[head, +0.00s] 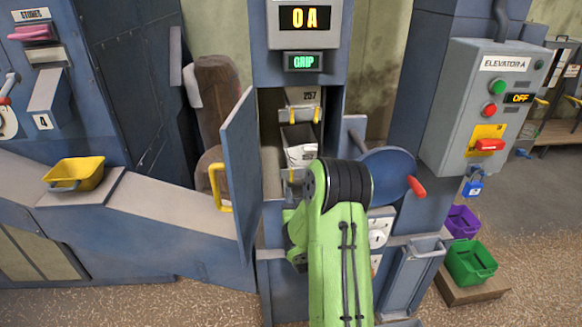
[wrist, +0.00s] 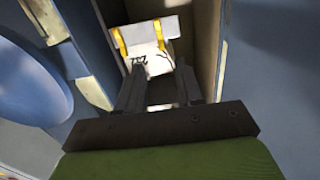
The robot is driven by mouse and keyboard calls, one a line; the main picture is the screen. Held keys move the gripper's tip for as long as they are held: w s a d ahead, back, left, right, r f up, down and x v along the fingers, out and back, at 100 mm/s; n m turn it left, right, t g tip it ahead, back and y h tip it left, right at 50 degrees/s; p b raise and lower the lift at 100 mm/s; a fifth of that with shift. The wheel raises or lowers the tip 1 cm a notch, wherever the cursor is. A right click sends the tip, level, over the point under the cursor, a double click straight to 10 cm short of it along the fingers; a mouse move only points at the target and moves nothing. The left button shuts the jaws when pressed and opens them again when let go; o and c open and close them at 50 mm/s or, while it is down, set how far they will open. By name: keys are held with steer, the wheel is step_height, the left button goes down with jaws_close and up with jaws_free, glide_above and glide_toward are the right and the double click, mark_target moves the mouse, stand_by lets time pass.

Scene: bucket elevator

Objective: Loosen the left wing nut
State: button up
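The wrist view looks upside down, so the left wing nut (wrist: 159,32) appears on the right there and the right one (wrist: 120,41) on the left. My gripper (wrist: 159,75) is open and empty, its fingers apart and pointing into the hatch, short of both nuts. In the head view my wrist hides the gripper.
The hatch door (head: 239,180) stands open to the left, with a yellow handle. A blue handwheel (head: 385,172) with a red grip is close on the right. The hatch opening is narrow. The ELEVATOR A box (head: 497,105) reads OFF. The display (head: 302,62) reads GRIP.

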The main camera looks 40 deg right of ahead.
mark_target(292, 173)
steer(key=p+x, duration=0.7)
steer(key=x, duration=0.1)
steer(key=shift+w+r, duration=0.15)
steer(key=shift+w, duration=0.1)
steer(key=shift+w+d, duration=0.25)
steer(key=shift+w, duration=0.1)
jaws_close()
